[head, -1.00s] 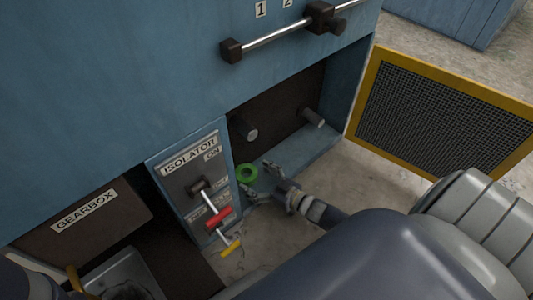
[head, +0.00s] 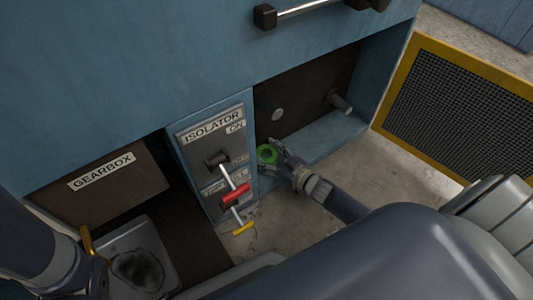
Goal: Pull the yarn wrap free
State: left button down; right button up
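The yarn wrap seems to be the small bright green ring (head: 267,154) low at the front of the blue machine, just right of the isolator panel. What it sits on is hidden. My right gripper (head: 271,152) is at the ring, with its fingers over the ring's right and upper side. The view is too small to tell whether the fingers are shut on it. My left arm comes in at the lower left, and its fingers are not visible.
The isolator panel (head: 205,160), with a red handle (head: 236,194) and a yellow handle (head: 243,229), stands close left of my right gripper. A roller stub (head: 341,103) juts out above right. A yellow-framed mesh guard (head: 408,62) stands right. A tray (head: 162,262) sits lower left.

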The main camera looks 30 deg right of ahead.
aim_at(273, 162)
jog(key=c, duration=0.7)
jog(key=shift+s, duration=0.1)
jog(key=shift+c, duration=0.2)
jog(key=shift+s, duration=0.15)
jog(key=shift+a+f+p+v, duration=0.15)
jog(key=shift+p+v, duration=0.35)
jog(key=shift+v, duration=0.35)
jog(key=shift+a+f+p+v, duration=0.1)
jog(key=shift+p+v, duration=0.4)
jog(key=shift+v, duration=0.4)
jog(key=shift+s+d+p, duration=0.15)
jog(key=shift+s+p, duration=0.3)
jog(key=shift+s, duration=0.8)
jog(key=shift+s, duration=0.1)
